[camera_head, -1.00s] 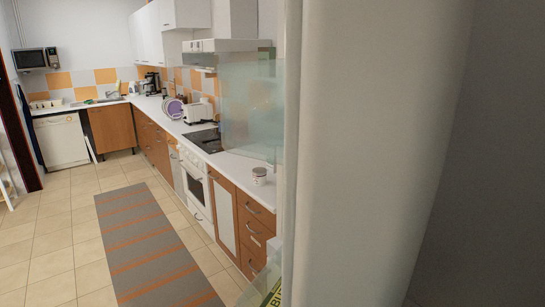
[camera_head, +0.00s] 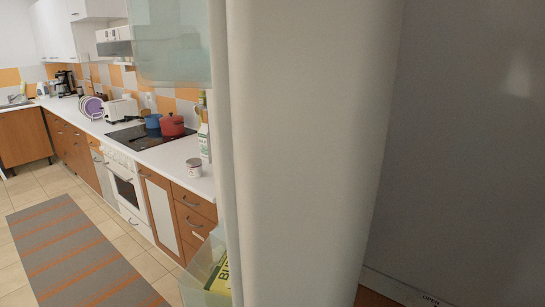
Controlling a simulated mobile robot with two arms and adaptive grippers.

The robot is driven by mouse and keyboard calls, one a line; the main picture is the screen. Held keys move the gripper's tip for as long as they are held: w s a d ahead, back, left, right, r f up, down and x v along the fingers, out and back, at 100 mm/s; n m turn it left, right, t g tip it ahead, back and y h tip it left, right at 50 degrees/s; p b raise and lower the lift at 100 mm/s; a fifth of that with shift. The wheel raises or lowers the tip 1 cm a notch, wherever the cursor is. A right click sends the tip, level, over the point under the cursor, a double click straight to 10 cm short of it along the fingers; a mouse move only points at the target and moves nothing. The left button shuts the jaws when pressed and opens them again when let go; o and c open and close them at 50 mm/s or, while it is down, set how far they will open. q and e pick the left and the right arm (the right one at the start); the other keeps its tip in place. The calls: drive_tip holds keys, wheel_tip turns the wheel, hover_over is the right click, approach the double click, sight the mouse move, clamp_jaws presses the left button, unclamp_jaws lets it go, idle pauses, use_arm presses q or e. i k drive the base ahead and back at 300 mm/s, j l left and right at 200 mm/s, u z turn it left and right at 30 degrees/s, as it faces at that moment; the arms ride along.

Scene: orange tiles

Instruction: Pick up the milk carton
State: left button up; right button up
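A white and green carton (camera_head: 204,142) stands upright on the counter, close to the left edge of the large pale door; it looks like a milk carton, but its label is too small to read. Part of it may be hidden by the door. Neither of my grippers shows in the head view.
The large pale door (camera_head: 305,150), apparently a fridge door, fills the middle. A yellow package (camera_head: 218,275) sits in its lower shelf. The counter holds a small jar (camera_head: 194,168), a red pot (camera_head: 171,125) and a blue pot (camera_head: 152,121). Open floor and a striped rug (camera_head: 70,250) lie left.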

sight(206, 152)
drive_tip(key=j+z, duration=0.35)
drive_tip(key=i+j+z, duration=0.1)
drive_tip(key=j+z, duration=0.6)
drive_tip(key=i+j+z, duration=0.1)
drive_tip(key=j+z, duration=0.2)
drive_tip(key=j, duration=0.95)
drive_tip(key=j+z, duration=0.3)
drive_tip(key=j, duration=0.95)
drive_tip(key=j+z, duration=0.1)
drive_tip(key=j, duration=1.25)
drive_tip(key=k+j+z, duration=0.15)
drive_tip(key=j, duration=1.15)
